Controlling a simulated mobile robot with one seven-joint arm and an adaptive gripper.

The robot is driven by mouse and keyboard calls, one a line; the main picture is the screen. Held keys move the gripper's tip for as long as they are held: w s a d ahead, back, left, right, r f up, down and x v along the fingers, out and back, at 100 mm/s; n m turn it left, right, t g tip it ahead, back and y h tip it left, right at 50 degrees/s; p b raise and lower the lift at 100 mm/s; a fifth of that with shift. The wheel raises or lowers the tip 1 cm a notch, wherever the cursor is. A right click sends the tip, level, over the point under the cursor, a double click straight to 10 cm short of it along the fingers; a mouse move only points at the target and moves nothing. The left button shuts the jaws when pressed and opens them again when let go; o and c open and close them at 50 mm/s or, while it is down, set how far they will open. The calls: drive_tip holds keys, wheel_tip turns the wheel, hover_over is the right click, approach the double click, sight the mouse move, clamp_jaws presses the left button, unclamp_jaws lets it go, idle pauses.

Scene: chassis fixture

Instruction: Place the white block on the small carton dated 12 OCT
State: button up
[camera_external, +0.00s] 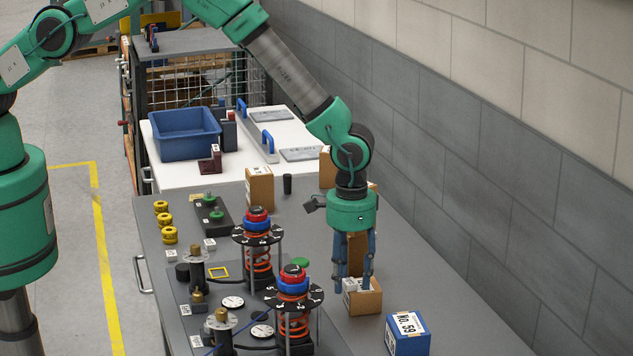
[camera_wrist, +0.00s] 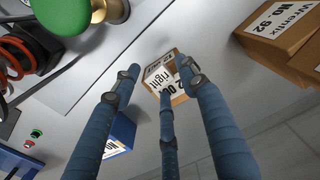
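The white block (camera_external: 350,285) sits at the small brown carton (camera_external: 368,302), between my fingers and seemingly on its top. In the wrist view the white block (camera_wrist: 159,76) shows dark print reading "right". Below it, the carton's label (camera_wrist: 180,97) partly shows "2 OC"; a finger hides the rest. My gripper (camera_external: 355,285) points down over the carton with its fingers spread around the block. In the wrist view my gripper (camera_wrist: 160,75) shows a gap between the left finger and the block. The contact under the block is hard to see.
A blue carton (camera_external: 407,332) marked No. 59 stands to the right of the small carton. Red-and-blue spring fixtures (camera_external: 293,290) stand close on the left. A blue bin (camera_external: 185,140) is on the far white table.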

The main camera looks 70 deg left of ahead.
sight(350, 281)
drive_tip(key=shift+r, duration=0.1)
wheel_tip(350, 281, up, 12)
drive_tip(key=b, duration=0.1)
drive_tip(key=shift+b, duration=0.35)
idle(0.5)
idle(0.3)
drive_tip(key=shift+r, duration=0.1)
